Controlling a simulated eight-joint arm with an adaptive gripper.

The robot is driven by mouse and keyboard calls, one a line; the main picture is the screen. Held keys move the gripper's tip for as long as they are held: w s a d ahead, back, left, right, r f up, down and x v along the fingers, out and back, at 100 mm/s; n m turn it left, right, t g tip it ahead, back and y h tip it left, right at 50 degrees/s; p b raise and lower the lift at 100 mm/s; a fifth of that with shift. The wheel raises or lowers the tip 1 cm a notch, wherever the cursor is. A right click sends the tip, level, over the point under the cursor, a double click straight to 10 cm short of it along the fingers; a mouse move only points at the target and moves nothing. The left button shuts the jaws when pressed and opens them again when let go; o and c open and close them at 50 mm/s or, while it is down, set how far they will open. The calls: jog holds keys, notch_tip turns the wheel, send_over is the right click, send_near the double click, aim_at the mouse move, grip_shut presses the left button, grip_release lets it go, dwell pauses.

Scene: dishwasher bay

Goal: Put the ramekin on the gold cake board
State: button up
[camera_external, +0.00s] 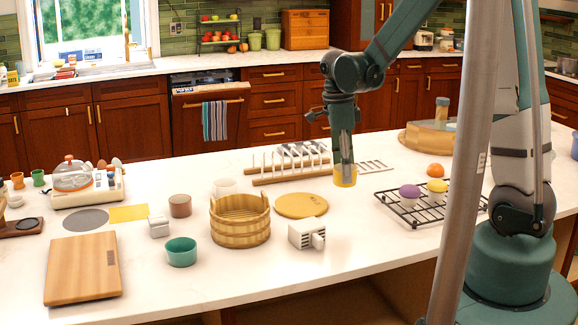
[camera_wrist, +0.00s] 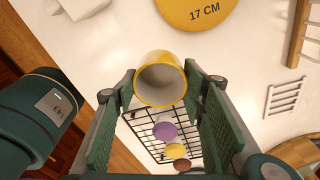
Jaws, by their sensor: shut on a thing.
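The yellow ramekin (camera_external: 344,178) is held at the end of my gripper (camera_external: 343,162), whose jaws are shut on it. In the wrist view the ramekin (camera_wrist: 160,80) sits between the two green fingers, its pale inside facing the camera. The gold cake board (camera_external: 301,205) is a flat round disc on the counter, to the left of and lower than the ramekin in the external view. The board (camera_wrist: 192,12) also shows at the top of the wrist view, marked "17 CM". The ramekin is apart from it, and its exact height is hard to tell.
A wooden tub (camera_external: 240,222) and a white block-like item (camera_external: 306,234) stand near the board. A black wire rack (camera_external: 407,214) with purple and yellow items lies to the right. A wooden slotted rack (camera_external: 290,163) lies behind the board. The board's top is clear.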

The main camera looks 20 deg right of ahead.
jog(key=w+a, duration=0.9)
jog(key=w, duration=0.1)
jog(key=shift+w+a+r+n, duration=0.15)
jog(key=shift+w+r+n, duration=0.1)
jog(key=shift+r+n, duration=0.05)
send_near(303, 203)
jog(key=shift+s+d+f, duration=0.2)
jog(key=shift+d+f, duration=0.05)
jog(key=shift+f, duration=0.05)
jog(key=shift+f, duration=2.1)
jog(key=shift+f+b, duration=0.2)
jog(key=shift+b, duration=0.15)
jog(key=o, duration=1)
jog(key=shift+c, duration=0.2)
jog(key=shift+r, duration=0.15)
